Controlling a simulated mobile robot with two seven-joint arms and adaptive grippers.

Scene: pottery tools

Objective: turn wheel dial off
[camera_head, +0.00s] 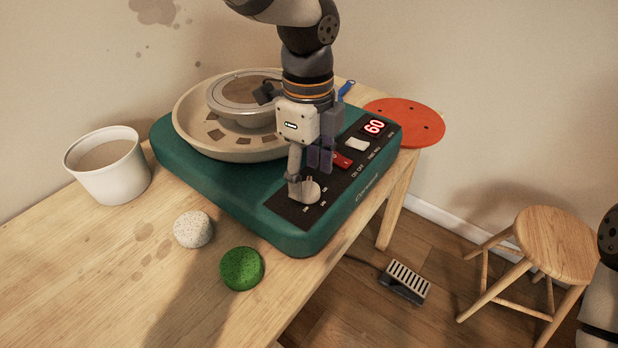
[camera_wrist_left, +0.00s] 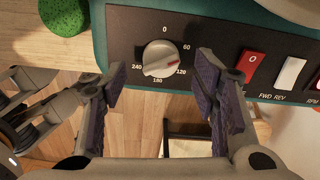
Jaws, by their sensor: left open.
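The wheel dial (camera_wrist_left: 160,58) is a round light knob on the black control panel. Its red pointer mark lies near 120 on a scale marked 0, 60, 120, 180 and 240. The dial also shows in the head view (camera_head: 310,192), partly behind a finger. My left gripper (camera_head: 306,173) is open and points down over the panel at the dial. In the left wrist view its finger pads (camera_wrist_left: 162,80) stand apart to the left and right of the dial, with gaps on both sides.
The green pottery wheel (camera_head: 200,185) carries a tan basin (camera_head: 185,125). The panel has a red switch (camera_wrist_left: 252,66), a white switch (camera_wrist_left: 291,73) and a display (camera_head: 374,126) reading 60. A white bucket (camera_head: 110,170), speckled ball (camera_head: 193,230) and green sponge (camera_head: 241,268) are on the table.

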